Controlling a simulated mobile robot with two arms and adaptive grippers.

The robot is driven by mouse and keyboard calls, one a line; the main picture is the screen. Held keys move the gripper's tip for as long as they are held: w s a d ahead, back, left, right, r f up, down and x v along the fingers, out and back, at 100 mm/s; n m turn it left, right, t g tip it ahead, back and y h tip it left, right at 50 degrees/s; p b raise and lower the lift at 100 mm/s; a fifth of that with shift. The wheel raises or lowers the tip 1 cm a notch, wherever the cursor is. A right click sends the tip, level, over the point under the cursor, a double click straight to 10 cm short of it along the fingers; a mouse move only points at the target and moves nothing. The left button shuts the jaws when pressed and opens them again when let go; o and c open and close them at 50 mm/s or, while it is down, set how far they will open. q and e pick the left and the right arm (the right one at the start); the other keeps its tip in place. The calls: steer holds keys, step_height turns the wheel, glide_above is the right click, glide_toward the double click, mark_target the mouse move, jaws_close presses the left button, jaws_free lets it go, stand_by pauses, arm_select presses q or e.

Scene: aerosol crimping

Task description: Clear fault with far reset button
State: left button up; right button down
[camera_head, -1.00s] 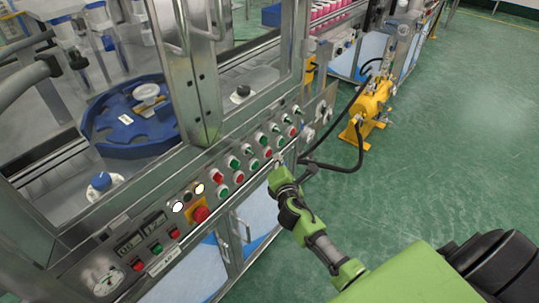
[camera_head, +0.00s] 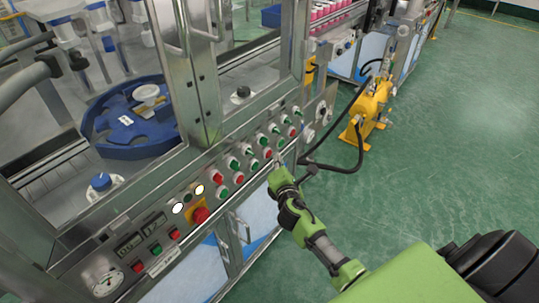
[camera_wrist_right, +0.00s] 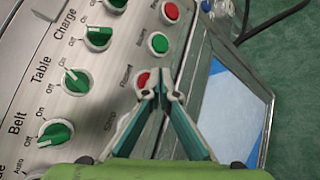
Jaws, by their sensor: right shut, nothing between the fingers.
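The control panel (camera_head: 182,208) on the machine's front edge carries rows of red and green buttons and green knobs. My right gripper (camera_head: 277,163) is at its far part, fingers pointing at the panel. In the right wrist view the gripper (camera_wrist_right: 161,78) is shut and empty, with its tips over or right beside a red button (camera_wrist_right: 143,79). I cannot tell whether they touch it. A green button (camera_wrist_right: 158,43) and another red button (camera_wrist_right: 170,12) lie beyond the tips. Small labels beside the buttons are hard to read. My left gripper is not in view.
Green knobs (camera_wrist_right: 75,82) line the panel left of the gripper. A red emergency knob (camera_head: 201,214) and lit lamps (camera_head: 178,208) sit at the near part. A yellow device (camera_head: 371,105) with a black hose stands on the floor. The green floor at right is open.

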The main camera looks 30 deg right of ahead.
stand_by(0.4)
steer(key=shift+w+a, duration=0.15)
steer(key=shift+w, duration=0.25)
steer(key=shift+w+a, duration=0.2)
steer(key=shift+w, duration=0.15)
stand_by(0.6)
steer(key=shift+s, duration=0.1)
steer(key=shift+s+d, duration=0.35)
steer(key=shift+s, duration=0.3)
steer(key=shift+s, duration=0.1)
steer(key=s, duration=0.1)
steer(key=s+d, duration=0.1)
steer(key=s, duration=0.1)
steer(key=s+d+p, duration=0.1)
steer(key=shift+s, duration=0.25)
